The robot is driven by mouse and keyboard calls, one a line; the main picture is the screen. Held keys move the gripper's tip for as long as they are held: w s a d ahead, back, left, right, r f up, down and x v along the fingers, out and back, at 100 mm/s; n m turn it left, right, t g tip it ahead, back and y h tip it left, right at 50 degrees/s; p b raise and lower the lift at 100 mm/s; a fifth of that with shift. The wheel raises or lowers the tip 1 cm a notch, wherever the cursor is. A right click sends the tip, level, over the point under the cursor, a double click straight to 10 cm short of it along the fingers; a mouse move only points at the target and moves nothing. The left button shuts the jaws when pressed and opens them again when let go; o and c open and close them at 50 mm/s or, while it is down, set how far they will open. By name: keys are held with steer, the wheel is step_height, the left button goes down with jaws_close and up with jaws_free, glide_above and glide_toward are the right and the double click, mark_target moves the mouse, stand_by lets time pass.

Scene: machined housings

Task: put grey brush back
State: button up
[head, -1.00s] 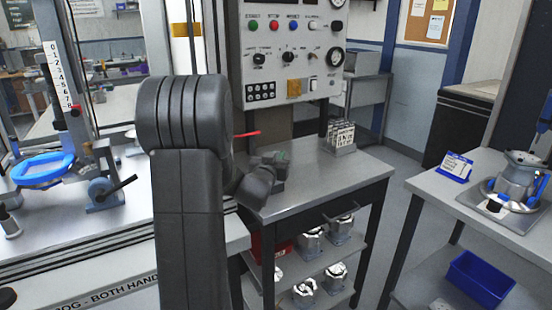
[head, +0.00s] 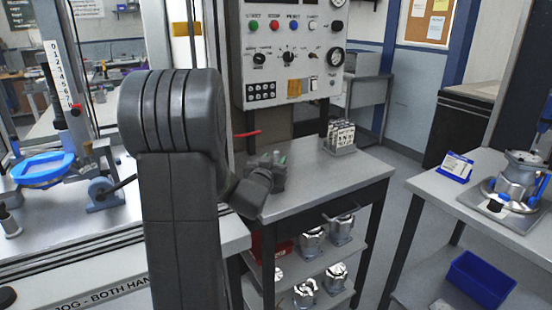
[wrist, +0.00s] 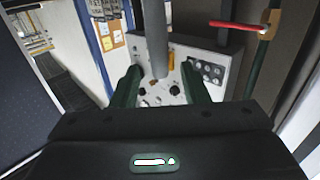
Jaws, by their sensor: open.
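My gripper (head: 277,160) is over the steel side table (head: 315,185), partly hidden behind my arm in the head view. In the wrist view its two dark green fingers (wrist: 160,88) are spread apart. A light grey round rod (wrist: 155,38) runs from the top edge of that view to between the fingers, with gaps on both sides. It may be the grey brush's handle, but no bristles show. I cannot make out the grey brush in the head view.
A control panel (head: 291,50) stands behind the table. A red rod (head: 248,133) sticks out left of my gripper. Metal housings (head: 312,240) fill the shelves below. The table's right front is clear.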

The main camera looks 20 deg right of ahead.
steer(key=v, duration=0.8)
steer(key=shift+s+a+b, duration=0.2)
steer(key=shift+s+b, duration=0.05)
steer(key=shift+b, duration=0.1)
steer(key=shift+c, duration=0.2)
stand_by(0.7)
